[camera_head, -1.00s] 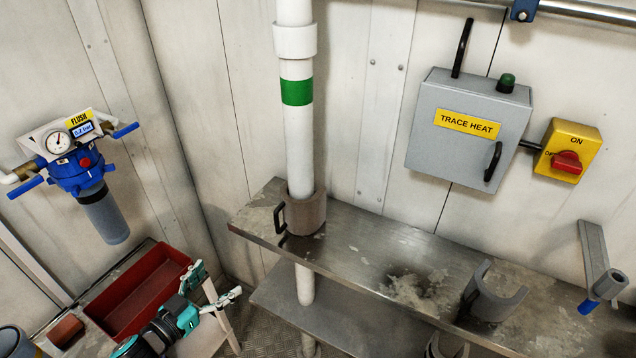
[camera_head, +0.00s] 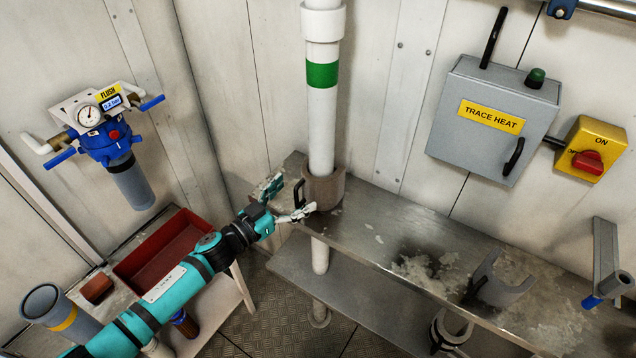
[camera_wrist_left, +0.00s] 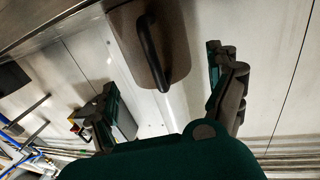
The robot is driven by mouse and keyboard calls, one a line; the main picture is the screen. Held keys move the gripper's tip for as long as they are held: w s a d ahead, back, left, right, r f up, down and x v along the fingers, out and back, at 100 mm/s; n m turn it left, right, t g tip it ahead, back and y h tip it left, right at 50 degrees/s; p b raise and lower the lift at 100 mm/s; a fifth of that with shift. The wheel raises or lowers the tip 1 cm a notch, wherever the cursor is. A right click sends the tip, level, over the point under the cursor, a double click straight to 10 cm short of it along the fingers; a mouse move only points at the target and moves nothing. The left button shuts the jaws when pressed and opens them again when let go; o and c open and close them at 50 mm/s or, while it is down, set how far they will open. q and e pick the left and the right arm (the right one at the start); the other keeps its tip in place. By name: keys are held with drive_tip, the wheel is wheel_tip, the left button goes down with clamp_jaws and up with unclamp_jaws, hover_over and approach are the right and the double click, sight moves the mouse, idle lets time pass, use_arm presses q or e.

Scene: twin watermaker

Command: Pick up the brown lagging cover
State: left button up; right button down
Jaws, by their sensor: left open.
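The brown lagging cover (camera_head: 327,187) sits around the foot of the white pipe (camera_head: 322,125), at the left end of the metal shelf. Its black handle (camera_head: 299,191) faces left, toward my left gripper. My left gripper (camera_head: 287,198) is open and empty just left of the handle, fingers pointing at it. In the left wrist view the cover (camera_wrist_left: 135,55) and its dark handle (camera_wrist_left: 150,52) show ahead, between the spread fingers of the gripper (camera_wrist_left: 162,72). A small gap seems to remain between fingers and handle. My right gripper is out of view.
The metal shelf (camera_head: 385,232) runs right, with a grey half-shell (camera_head: 503,286) on it. A lower shelf (camera_head: 352,290) lies beneath. A red tray (camera_head: 160,250) is on the side table at left. The grey trace heat box (camera_head: 492,120) hangs on the wall.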

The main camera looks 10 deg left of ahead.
sight(306, 184)
use_arm(q)
drive_tip(key=shift+w+d+r, duration=0.15)
drive_tip(key=shift+w+d, duration=0.05)
drive_tip(key=shift+w, duration=0.05)
drive_tip(key=p+x, duration=0.1)
drive_tip(key=x, duration=0.2)
drive_tip(key=shift+w+d+r, duration=0.1)
drive_tip(key=shift+w+d, duration=0.15)
drive_tip(key=shift+d, duration=0.05)
drive_tip(key=shift+w+d, duration=0.25)
drive_tip(key=shift+w, duration=0.15)
drive_tip(key=shift+a, duration=0.1)
drive_tip(key=shift+c, duration=1)
drive_tip(key=c, duration=1)
